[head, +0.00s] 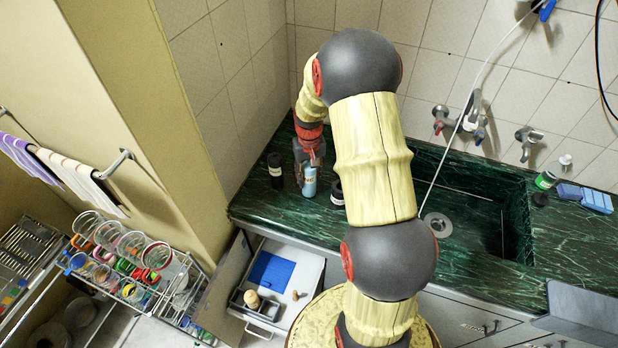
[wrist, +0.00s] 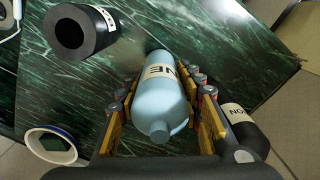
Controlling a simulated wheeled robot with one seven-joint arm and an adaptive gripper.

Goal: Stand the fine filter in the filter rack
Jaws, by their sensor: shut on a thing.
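The fine filter (head: 309,184) is a light blue cylinder with a pale label whose visible letters end in "NE". My gripper (head: 312,158) is shut on it at the counter's left end. In the wrist view the filter (wrist: 160,95) lies between the two finger pads of my gripper (wrist: 165,118). I cannot tell whether its base touches the counter. I cannot make out the filter rack for sure.
A black labelled cylinder (head: 275,170) stands left of the filter, a black hollow one (head: 337,192) right of it. A white-rimmed round part (wrist: 50,145) shows in the wrist view. The sink (head: 470,205) lies right. An open drawer (head: 300,262) is below the counter.

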